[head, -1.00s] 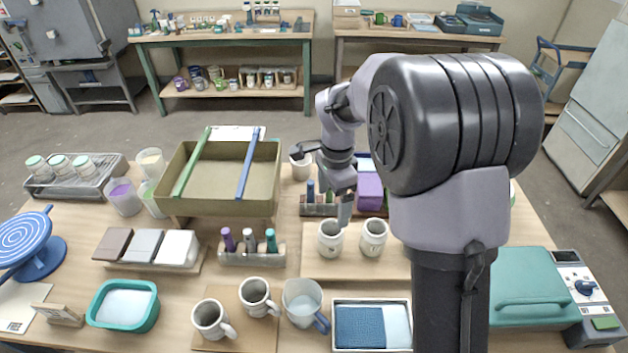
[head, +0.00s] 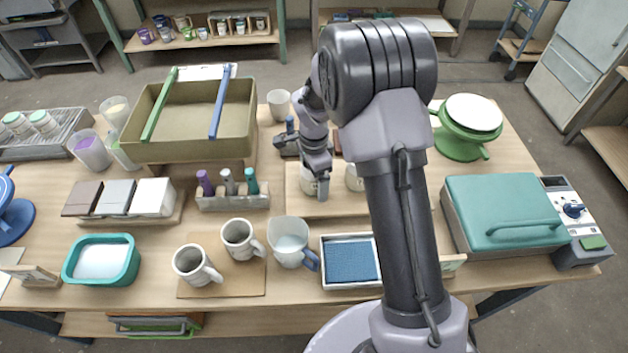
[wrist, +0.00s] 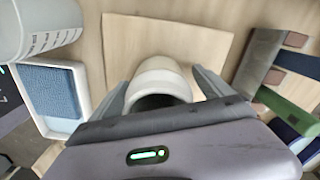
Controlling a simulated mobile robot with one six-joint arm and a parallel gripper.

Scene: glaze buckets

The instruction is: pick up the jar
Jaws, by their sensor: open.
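The right jar (head: 354,178) is partly hidden by my arm. In the wrist view one jar (wrist: 160,68) sits between the two fingers of my open gripper (wrist: 160,80). Its pale rim and dark mouth show, and its near part is hidden by the gripper body. A gap shows at the right finger; contact at the left is unclear.
A clear pitcher (head: 290,245) and a blue-lined tray (head: 350,262) stand in front of the board. Two grey mugs (head: 240,240) are to their left. A rack of bottles (head: 232,198) stands left of the board. A green lidded box (head: 505,215) is at right.

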